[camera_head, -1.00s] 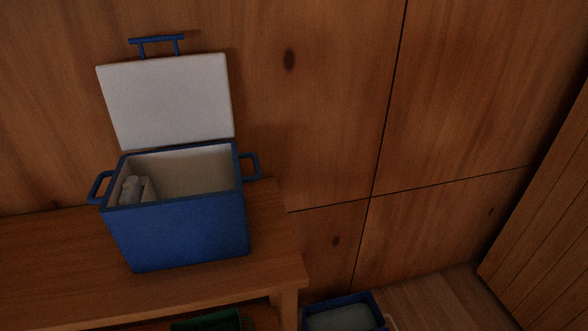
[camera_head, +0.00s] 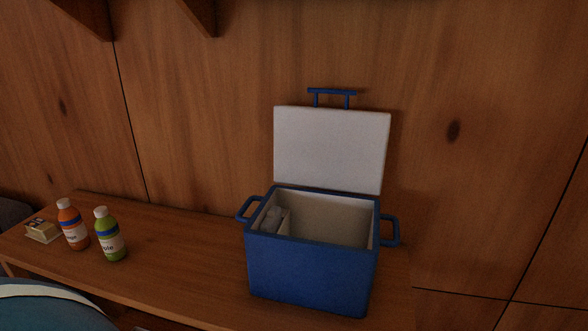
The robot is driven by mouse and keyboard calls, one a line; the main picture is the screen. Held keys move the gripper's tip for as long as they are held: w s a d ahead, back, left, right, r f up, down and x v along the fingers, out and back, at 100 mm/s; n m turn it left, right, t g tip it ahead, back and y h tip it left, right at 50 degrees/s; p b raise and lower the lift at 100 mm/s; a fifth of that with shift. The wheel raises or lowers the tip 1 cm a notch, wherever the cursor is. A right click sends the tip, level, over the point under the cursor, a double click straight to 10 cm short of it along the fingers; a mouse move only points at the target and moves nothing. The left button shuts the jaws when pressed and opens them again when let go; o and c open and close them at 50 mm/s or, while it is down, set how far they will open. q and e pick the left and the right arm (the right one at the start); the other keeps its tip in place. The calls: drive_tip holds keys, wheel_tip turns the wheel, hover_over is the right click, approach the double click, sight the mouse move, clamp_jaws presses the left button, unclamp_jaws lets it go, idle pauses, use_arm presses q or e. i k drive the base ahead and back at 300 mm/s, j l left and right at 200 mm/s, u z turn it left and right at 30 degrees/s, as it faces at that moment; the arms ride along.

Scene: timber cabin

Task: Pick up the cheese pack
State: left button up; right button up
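A small pale yellow pack with dark markings (camera_head: 42,230), which looks like the cheese pack, lies near the far left end of the wooden bench. It sits on a thin pale base, just left of an orange bottle. Its label is too small to read. Neither of my grippers is in view.
An orange bottle (camera_head: 73,226) and a green bottle (camera_head: 109,236) stand right of the pack. A blue cooler (camera_head: 309,275) with its white lid up holds a greyish item (camera_head: 272,219). The wooden bench (camera_head: 185,260) is clear between. A teal rounded thing fills the lower left.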

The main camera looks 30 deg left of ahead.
sight(40, 230)
drive_tip(key=u, duration=2.55)
drive_tip(key=j+z, duration=0.1)
drive_tip(key=z, duration=0.35)
drive_tip(key=i+j+z, duration=0.1)
drive_tip(key=z, duration=0.4)
drive_tip(key=j+z, duration=0.15)
drive_tip(key=z, duration=0.3)
drive_tip(key=j+z, duration=0.3)
drive_tip(key=j, duration=0.2)
drive_tip(key=j+z, duration=0.35)
drive_tip(key=j, duration=0.2)
drive_tip(key=i, duration=0.05)
